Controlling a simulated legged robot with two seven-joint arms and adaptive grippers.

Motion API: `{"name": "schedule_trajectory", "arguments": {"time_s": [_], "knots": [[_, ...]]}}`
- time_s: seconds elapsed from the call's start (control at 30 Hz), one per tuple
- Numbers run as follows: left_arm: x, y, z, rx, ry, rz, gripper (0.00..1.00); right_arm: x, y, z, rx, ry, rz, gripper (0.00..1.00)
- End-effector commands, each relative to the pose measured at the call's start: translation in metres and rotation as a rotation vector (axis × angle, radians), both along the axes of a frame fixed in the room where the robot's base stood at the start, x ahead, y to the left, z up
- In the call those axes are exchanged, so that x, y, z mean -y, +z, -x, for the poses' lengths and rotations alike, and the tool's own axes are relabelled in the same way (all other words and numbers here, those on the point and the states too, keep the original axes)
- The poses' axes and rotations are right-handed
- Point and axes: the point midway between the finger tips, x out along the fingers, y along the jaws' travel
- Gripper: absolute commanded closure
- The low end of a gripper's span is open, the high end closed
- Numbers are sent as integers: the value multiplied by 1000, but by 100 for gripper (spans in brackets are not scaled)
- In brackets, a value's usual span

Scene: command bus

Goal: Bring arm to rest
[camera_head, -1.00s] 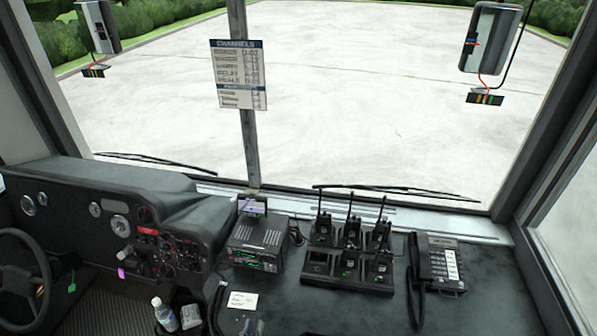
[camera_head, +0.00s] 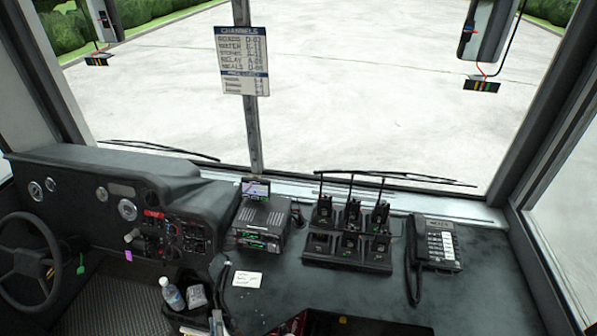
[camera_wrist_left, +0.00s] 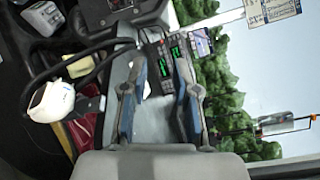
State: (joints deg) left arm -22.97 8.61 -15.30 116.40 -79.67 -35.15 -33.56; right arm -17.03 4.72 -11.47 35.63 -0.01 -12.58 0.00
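My left gripper (camera_wrist_left: 158,105) fills the middle of the left wrist view. Its two blue-grey fingers stand apart with nothing held between them. Beyond the fingertips is the radio unit with green displays (camera_wrist_left: 168,62); the gripper appears apart from it. My right gripper is in neither view.
The dash holds the radio unit (camera_head: 262,222), a charging dock (camera_head: 345,262) with several handheld radios and a corded phone (camera_head: 437,243). A steering wheel (camera_head: 28,262) is at left. A bottle (camera_head: 172,294) stands low left. Dash space in front of the dock is clear.

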Motion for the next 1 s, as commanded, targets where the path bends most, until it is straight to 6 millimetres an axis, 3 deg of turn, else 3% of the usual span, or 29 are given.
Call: {"name": "schedule_trajectory", "arguments": {"time_s": [0.13, 0.27, 0.5, 0.8, 0.83, 1.0], "knots": [[-36, -14, 28, -38, 222, 399, 70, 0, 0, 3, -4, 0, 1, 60], [-49, -41, 67, -122, 455, 813, 70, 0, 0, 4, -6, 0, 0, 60], [-22, -70, 126, -312, 735, 1275, 70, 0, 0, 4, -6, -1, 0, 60], [28, -70, 186, -574, 957, 1585, 70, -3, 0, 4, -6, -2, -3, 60], [32, -71, 191, -598, 974, 1603, 70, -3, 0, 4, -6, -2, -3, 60], [32, -124, 178, -606, 986, 1583, 70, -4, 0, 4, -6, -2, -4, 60]]}}
